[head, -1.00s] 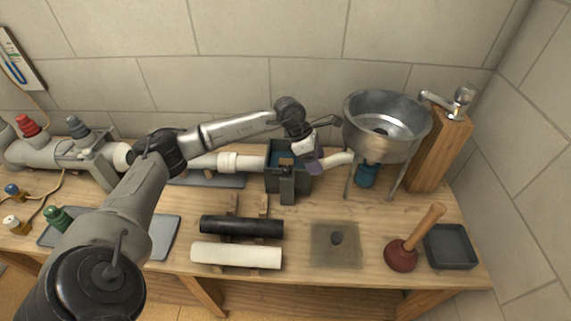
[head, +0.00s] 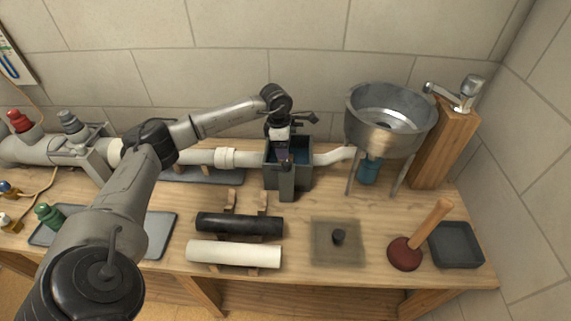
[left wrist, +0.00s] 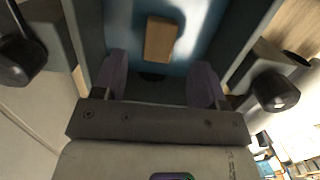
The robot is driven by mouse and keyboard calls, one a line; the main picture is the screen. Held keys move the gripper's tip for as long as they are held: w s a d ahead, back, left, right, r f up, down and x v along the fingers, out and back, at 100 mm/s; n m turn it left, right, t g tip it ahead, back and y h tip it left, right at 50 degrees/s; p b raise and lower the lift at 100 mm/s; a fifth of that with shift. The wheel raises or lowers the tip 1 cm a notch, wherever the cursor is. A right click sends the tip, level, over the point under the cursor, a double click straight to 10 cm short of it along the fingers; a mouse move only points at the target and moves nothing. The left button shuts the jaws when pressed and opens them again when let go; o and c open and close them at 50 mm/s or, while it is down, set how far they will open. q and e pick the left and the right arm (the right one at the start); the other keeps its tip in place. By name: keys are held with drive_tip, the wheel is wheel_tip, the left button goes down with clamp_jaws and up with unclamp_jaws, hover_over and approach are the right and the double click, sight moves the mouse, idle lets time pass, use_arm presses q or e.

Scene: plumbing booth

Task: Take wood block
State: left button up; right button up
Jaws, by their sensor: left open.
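The wood block (left wrist: 160,39) is a small tan piece in the left wrist view. It lies in the blue-floored box, beyond my fingertips. The dark box (head: 290,183) stands mid-bench in the head view, between the white pipe and the metal basin. My left gripper (head: 285,160) points down over this box. In the left wrist view my left gripper (left wrist: 158,82) has its two purple fingers wide apart, with nothing between them. The block is ahead of the gap, apart from both fingers. In the head view my gripper hides much of the box's inside. My right gripper is not in view.
A metal basin (head: 385,130) on legs stands right of the box, with a wooden post (head: 445,150) beside it. White pipe (head: 225,158) runs into the box's left side. Black and white tubes (head: 238,224) rest in front. A plunger (head: 405,253) stands front right.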

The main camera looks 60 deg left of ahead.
use_arm(q)
drive_tip(key=shift+w+d+f+b, duration=0.15)
drive_tip(key=shift+f+b, duration=0.35)
drive_tip(key=shift+f, duration=0.8)
drive_tip(key=shift+w+f+b, duration=0.1)
drive_tip(key=shift+f+b, duration=0.35)
drive_tip(key=shift+f, duration=1)
drive_tip(key=shift+c, duration=0.4)
drive_tip(key=c, duration=0.9)
